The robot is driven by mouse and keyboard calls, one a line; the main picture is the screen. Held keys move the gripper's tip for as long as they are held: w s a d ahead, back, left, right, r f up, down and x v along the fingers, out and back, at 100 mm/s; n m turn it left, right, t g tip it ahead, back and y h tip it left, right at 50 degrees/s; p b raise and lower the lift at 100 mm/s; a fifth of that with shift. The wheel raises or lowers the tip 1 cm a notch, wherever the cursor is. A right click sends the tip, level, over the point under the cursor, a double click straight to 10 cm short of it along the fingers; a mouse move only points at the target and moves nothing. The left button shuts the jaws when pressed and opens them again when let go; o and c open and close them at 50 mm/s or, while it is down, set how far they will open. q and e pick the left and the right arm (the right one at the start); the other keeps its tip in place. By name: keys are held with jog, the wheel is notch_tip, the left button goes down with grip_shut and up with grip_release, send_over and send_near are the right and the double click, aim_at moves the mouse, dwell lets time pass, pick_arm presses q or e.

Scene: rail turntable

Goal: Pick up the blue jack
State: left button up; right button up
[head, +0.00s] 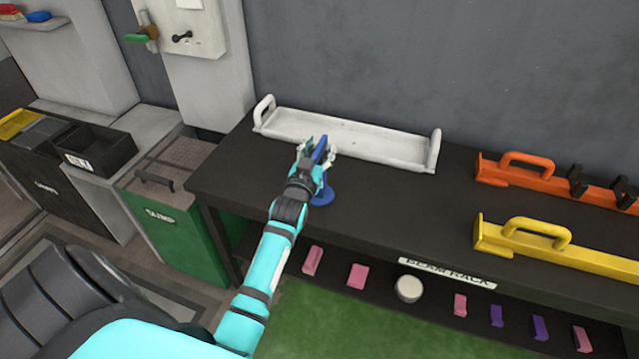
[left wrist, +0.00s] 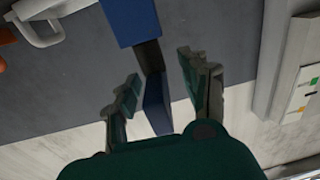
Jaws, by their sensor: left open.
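The blue jack (head: 323,196) stands on the dark bench top, in front of the white tray. My right gripper is not in view.
The white tray (head: 340,135) with end handles lies close behind the jack. Orange (head: 530,176) and yellow (head: 540,243) handled beams lie to the right. A lower shelf holds several small blocks and a pale round piece (head: 409,288). A green bin (head: 172,220) stands left of the bench.

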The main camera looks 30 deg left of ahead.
pick_arm(q)
jog(key=shift+s+r, duration=0.1)
jog(key=shift+c, duration=0.6)
grip_shut()
jog(key=shift+r, duration=0.1)
jog(key=shift+r, duration=0.15)
